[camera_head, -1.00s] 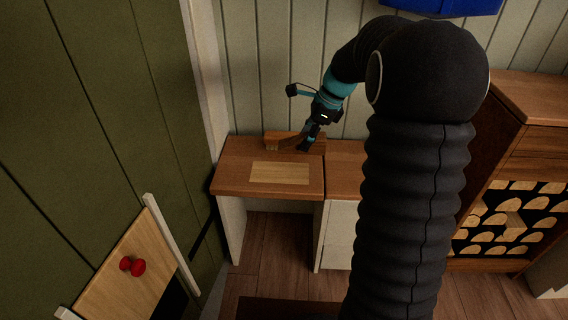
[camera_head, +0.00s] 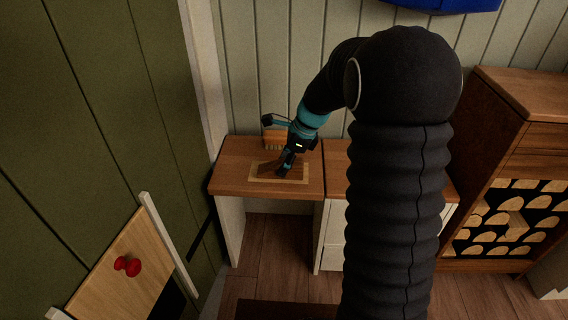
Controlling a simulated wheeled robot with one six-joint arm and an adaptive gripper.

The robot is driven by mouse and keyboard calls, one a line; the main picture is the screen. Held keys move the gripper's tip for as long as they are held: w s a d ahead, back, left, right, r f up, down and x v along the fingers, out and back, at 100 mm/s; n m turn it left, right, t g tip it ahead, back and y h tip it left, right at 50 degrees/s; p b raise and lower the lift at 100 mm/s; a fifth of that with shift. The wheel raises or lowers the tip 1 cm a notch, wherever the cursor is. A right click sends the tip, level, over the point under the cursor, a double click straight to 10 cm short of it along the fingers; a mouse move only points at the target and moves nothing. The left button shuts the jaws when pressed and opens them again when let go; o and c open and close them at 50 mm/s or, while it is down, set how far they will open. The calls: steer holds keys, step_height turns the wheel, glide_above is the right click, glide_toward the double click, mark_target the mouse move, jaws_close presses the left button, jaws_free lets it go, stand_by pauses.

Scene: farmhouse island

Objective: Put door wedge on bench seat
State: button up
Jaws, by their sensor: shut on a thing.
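My gripper (camera_head: 284,172) is shut on the door wedge (camera_head: 268,167), a small dark brown piece at its fingertips. The wedge is over the pale rectangle (camera_head: 298,179) on the bench seat (camera_head: 231,179), a brown wooden top with white legs. I cannot tell whether the wedge touches the seat or is just above it. The gripper covers part of the wedge and of the rectangle.
A brush (camera_head: 273,138) with pale bristles lies at the back of the seat, close behind my gripper. The plank wall (camera_head: 240,90) rises behind it. A cabinet with stacked logs (camera_head: 505,215) stands at the right. The seat's front left is clear.

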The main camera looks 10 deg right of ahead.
steer(key=o, duration=1.2)
steer(key=shift+f, duration=0.1)
steer(key=p+v, duration=0.2)
steer(key=v, duration=1)
steer(key=s+a+r+n+t+h, duration=0.1)
steer(key=s+a+r+n, duration=0.15)
steer(key=s+n, duration=0.35)
steer(key=s+a+r+n+t+h, duration=0.1)
steer(key=s+a+r+n+h, duration=0.2)
steer(key=s, duration=0.5)
steer(key=s+f+n+t, duration=0.2)
steer(key=s+n, duration=1)
steer(key=s, duration=0.1)
steer(key=shift+s+n, duration=0.3)
